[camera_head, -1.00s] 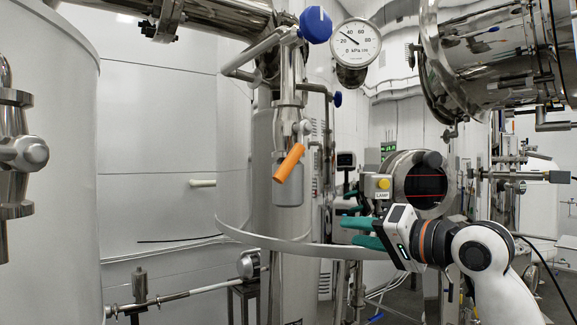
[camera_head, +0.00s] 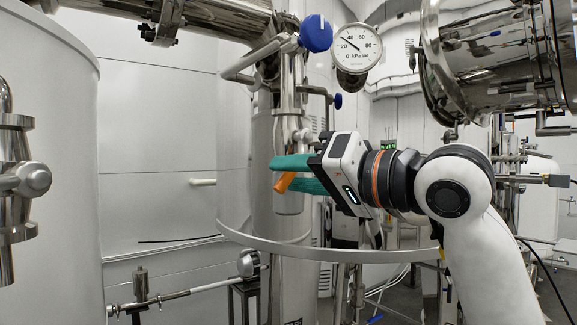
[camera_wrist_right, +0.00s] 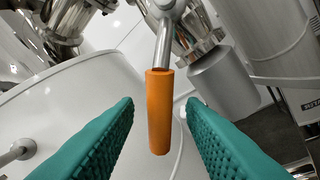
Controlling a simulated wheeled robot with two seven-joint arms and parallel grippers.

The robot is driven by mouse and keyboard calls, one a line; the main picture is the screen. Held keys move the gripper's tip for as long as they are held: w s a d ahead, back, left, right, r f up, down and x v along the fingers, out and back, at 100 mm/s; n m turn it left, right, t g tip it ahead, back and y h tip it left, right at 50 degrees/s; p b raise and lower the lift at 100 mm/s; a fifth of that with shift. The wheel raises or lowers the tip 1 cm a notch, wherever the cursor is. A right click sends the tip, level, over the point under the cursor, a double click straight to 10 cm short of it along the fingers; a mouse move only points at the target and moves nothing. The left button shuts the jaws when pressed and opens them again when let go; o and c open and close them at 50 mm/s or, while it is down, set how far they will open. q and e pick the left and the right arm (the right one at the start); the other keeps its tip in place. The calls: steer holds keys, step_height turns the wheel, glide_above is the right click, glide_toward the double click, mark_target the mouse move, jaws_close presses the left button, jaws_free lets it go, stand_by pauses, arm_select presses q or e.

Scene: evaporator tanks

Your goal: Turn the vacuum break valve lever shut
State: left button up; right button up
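The vacuum break valve lever has an orange grip (camera_head: 284,183), seen in the head view just past my right gripper's fingers, slanting down to the left; the fingers hide part of it. In the right wrist view the orange grip (camera_wrist_right: 160,112) hangs from a metal stem between the two green fingers, with a gap on each side. My right gripper (camera_head: 279,173) is open around the lever and touches neither side that I can see. My left gripper is not in view.
A vertical steel pipe (camera_head: 287,90) carries the valve. A blue knob (camera_head: 316,32) and a pressure gauge (camera_head: 356,47) are above. A curved rail (camera_head: 330,253) passes below my right arm. A large pale tank (camera_head: 45,220) fills the left.

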steer(key=shift+x, duration=0.8)
steer(key=shift+c, duration=0.6)
jaws_close()
